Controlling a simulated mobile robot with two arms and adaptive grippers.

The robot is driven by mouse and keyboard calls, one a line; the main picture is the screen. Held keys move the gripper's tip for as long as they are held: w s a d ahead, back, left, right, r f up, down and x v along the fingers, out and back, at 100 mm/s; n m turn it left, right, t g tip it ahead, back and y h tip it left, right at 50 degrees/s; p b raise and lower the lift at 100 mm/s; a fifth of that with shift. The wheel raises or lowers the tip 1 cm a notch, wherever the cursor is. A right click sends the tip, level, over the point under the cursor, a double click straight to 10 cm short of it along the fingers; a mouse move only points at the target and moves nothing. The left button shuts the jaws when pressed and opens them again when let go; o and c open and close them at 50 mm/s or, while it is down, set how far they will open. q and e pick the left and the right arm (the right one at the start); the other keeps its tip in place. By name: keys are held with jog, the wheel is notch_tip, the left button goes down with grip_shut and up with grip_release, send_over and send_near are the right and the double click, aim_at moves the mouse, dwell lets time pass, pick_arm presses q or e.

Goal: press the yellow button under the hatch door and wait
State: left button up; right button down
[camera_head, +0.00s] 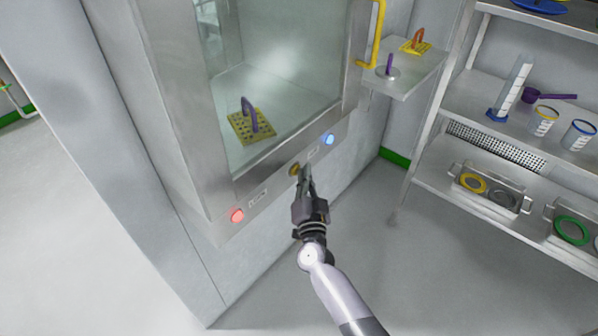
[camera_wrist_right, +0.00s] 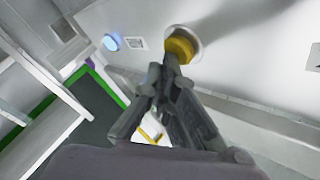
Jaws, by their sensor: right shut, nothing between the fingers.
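The yellow button (camera_head: 294,169) sits on the metal panel below the glass hatch door (camera_head: 275,75), between a red light and a blue light. My right gripper (camera_head: 305,172) is shut and empty, with its fingertips right at the button. In the right wrist view the fingertips (camera_wrist_right: 170,60) overlap the lower edge of the yellow button (camera_wrist_right: 180,46); whether they touch it or press it in, I cannot tell. The hatch door looks closed, with a yellow handle (camera_head: 377,35) at its right side. My left gripper is not in view.
A red light (camera_head: 237,215) and a blue light (camera_head: 328,140) flank the button. Behind the glass stands a purple hooked piece (camera_head: 249,113) on a yellow perforated plate (camera_head: 240,128). A small side shelf (camera_head: 405,85) and a metal rack (camera_head: 440,175) with labware stand at right. The floor between is clear.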

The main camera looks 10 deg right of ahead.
dwell(0.3)
jog(key=shift+s+d+p, duration=0.4)
jog(key=shift+s+d, duration=0.15)
jog(key=shift+s, duration=0.15)
jog(key=s+d+p, duration=0.1)
jog(key=s, duration=0.1)
jog(key=s+d, duration=0.2)
jog(key=shift+p, duration=0.35)
dwell(0.5)
